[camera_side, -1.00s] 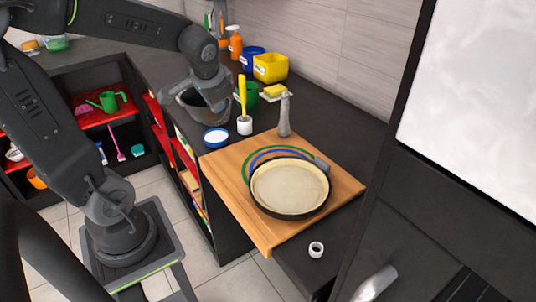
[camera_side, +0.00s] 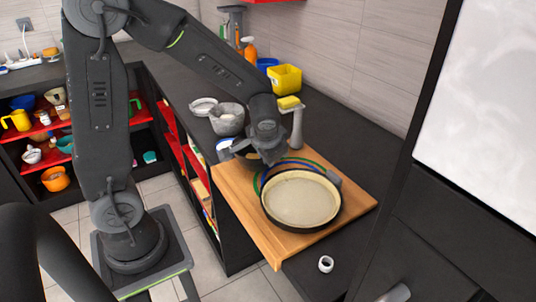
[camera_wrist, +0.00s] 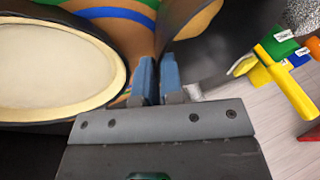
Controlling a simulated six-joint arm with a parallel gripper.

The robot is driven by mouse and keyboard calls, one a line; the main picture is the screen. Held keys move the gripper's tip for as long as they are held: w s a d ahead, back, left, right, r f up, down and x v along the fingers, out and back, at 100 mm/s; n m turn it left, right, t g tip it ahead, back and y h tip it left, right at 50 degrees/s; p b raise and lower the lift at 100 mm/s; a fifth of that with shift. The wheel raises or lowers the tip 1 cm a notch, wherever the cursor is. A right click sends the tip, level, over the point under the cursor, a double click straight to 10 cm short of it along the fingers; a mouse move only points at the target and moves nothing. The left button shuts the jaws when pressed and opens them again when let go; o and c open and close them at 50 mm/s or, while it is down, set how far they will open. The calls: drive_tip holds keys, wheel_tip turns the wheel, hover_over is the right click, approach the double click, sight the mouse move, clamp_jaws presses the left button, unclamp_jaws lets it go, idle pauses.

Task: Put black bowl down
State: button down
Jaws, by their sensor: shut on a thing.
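My gripper (camera_side: 266,152) is over the back left part of the wooden board, just behind the pan. It is shut on the rim of the black bowl (camera_wrist: 215,45), which hangs to the right of my fingers (camera_wrist: 157,80) in the wrist view. In the side view only a dark part of the bowl (camera_side: 240,147) shows beside my wrist. I cannot tell whether the bowl touches the board.
A dark pan with a pale inside (camera_side: 300,200) lies on the wooden board (camera_side: 238,198). Coloured rings mark the board behind it. A grey speckled bowl (camera_side: 227,120) and a grey mill (camera_side: 297,128) stand near my wrist. A white ring (camera_side: 326,264) lies in front.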

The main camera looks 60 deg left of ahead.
drive_tip(key=c, duration=1.3)
unclamp_jaws()
drive_tip(key=shift+f, duration=0.1)
drive_tip(key=v, duration=1.2)
drive_tip(key=s+d+t+h, duration=0.1)
drive_tip(key=s, duration=0.2)
drive_tip(key=s+d+r+h, duration=0.1)
drive_tip(key=s+d, duration=0.1)
drive_tip(key=s, duration=0.2)
drive_tip(key=s+d+r+t+h, duration=0.1)
drive_tip(key=s+h, duration=0.1)
drive_tip(key=s, duration=0.2)
drive_tip(key=shift+s+d+r+m+t, duration=0.2)
drive_tip(key=shift+s+d+m+t, duration=0.1)
drive_tip(key=shift+d+m, duration=0.1)
drive_tip(key=shift+w, duration=0.1)
